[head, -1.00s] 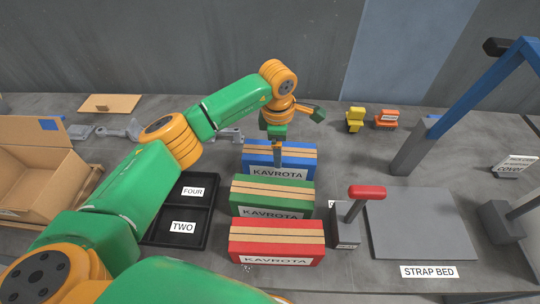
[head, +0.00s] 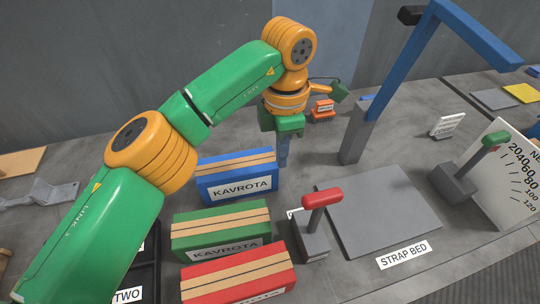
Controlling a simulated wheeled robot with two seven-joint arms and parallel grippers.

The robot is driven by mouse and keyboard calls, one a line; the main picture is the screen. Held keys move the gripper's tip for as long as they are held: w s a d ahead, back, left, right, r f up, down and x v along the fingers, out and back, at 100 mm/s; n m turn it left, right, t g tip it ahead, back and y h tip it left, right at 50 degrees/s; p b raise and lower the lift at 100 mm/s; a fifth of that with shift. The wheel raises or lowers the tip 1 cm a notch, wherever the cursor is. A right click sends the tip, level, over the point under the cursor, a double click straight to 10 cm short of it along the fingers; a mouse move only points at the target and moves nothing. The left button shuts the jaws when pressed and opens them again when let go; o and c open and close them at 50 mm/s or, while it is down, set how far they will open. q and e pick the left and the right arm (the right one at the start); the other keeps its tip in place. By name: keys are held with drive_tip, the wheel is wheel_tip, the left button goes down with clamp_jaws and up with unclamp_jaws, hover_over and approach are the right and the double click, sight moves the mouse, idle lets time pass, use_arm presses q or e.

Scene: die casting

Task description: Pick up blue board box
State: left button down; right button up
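The blue board box (head: 237,182), marked KAVROTA with tan strips on top, lies on the grey table in the head view, behind the green and red boxes. My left gripper (head: 283,154) points down at the right end of the blue box. Its fingers are small and partly hidden below the green wrist. I cannot tell whether they touch the box or how far apart they are. The blue box rests on the table. My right gripper is not in view.
A green box (head: 221,231) and a red box (head: 238,278) stand in front. A red-handled lever (head: 321,199) and the strap bed (head: 377,213) are to the right, with a blue-armed frame (head: 388,78) behind. A black tray (head: 147,270) is partly hidden by my arm.

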use_arm(q)
drive_tip(key=shift+d, duration=0.15)
drive_tip(key=shift+c, duration=1.6)
unclamp_jaws()
